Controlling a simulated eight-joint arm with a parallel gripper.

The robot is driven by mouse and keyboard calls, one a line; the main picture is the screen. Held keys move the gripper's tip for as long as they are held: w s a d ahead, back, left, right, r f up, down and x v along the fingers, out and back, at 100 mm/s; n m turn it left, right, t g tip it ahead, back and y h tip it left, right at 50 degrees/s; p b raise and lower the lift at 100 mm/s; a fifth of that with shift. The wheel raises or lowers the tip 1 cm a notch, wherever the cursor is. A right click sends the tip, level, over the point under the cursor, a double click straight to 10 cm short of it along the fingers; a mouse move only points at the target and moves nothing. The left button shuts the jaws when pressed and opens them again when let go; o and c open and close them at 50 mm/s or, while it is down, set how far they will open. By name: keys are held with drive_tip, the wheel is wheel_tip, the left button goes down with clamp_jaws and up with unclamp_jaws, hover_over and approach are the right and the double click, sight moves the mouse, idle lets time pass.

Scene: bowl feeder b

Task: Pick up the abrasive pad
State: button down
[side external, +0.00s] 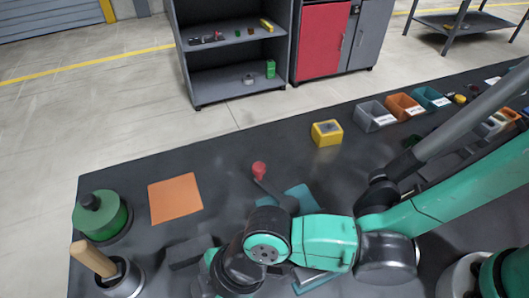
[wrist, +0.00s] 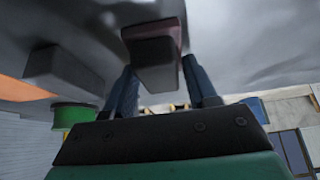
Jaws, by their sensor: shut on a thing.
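In the wrist view a block with a dark grey body and a maroon layer, which looks like the abrasive pad (wrist: 155,52), sits between the two fingers of my gripper (wrist: 160,66). The fingers are shut on its sides. I cannot tell whether the pad touches the bench or is clear of it. In the side external view my arm hides the fingers and the pad.
A dark grey block (side external: 188,252) lies near the gripper; it also shows in the wrist view (wrist: 66,72). An orange square (side external: 175,198), a green pot (side external: 108,220) and a wooden-handled cup (side external: 122,280) are at left. A yellow box (side external: 327,133) and bins (side external: 375,117) stand behind.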

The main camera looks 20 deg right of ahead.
wheel_tip(320, 180, up, 20)
idle(0.6)
